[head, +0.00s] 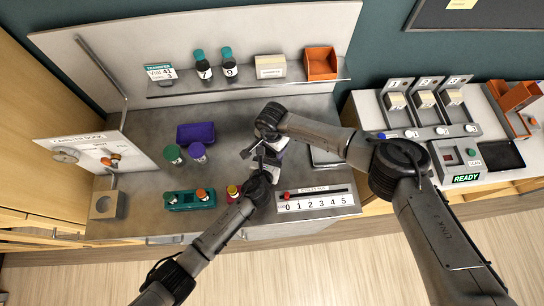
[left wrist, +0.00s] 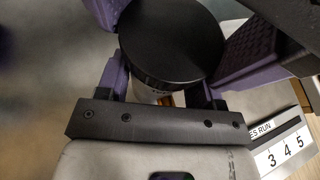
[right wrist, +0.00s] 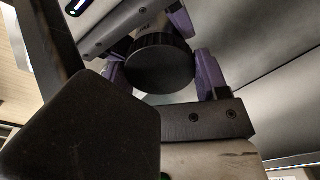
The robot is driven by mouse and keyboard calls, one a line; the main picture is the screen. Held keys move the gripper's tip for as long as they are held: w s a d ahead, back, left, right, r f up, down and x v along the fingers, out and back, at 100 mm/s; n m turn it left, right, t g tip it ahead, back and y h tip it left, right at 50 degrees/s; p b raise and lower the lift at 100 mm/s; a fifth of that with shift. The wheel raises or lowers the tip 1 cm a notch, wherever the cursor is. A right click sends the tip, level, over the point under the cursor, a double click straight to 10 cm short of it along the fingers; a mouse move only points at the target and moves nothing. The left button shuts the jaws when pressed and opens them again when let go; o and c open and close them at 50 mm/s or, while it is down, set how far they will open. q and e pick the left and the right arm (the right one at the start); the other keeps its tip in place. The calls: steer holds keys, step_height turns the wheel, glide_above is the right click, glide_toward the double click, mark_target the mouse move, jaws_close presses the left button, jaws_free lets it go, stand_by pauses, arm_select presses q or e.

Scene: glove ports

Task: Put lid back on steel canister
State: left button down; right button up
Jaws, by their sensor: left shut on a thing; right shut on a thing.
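A black round lid (right wrist: 160,66) with a ribbed rim is between the purple fingers of my right gripper (right wrist: 160,80), which is shut on it. Beyond its rim in that view is a pale grey body, partly hidden, between the other gripper's fingers. My left gripper (left wrist: 162,88) is shut on the steel canister. A black round face fills the middle of the left wrist view, with a pale lettered side (left wrist: 146,92) under it. In the head view my left gripper (head: 262,166) and right gripper (head: 270,144) meet above the bench. I cannot tell whether lid and canister touch.
The steel bench (head: 140,140) holds a purple tray (head: 196,133), green rack (head: 190,200), two capped bottles and a numbered strip (head: 315,200). The back shelf carries vials, a box (head: 270,66) and an orange bin (head: 320,63). A counter stands at right.

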steer(key=shift+m, duration=1)
steer(key=o, duration=1)
steer(key=shift+r, duration=2.25)
steer(key=shift+o, duration=0.7)
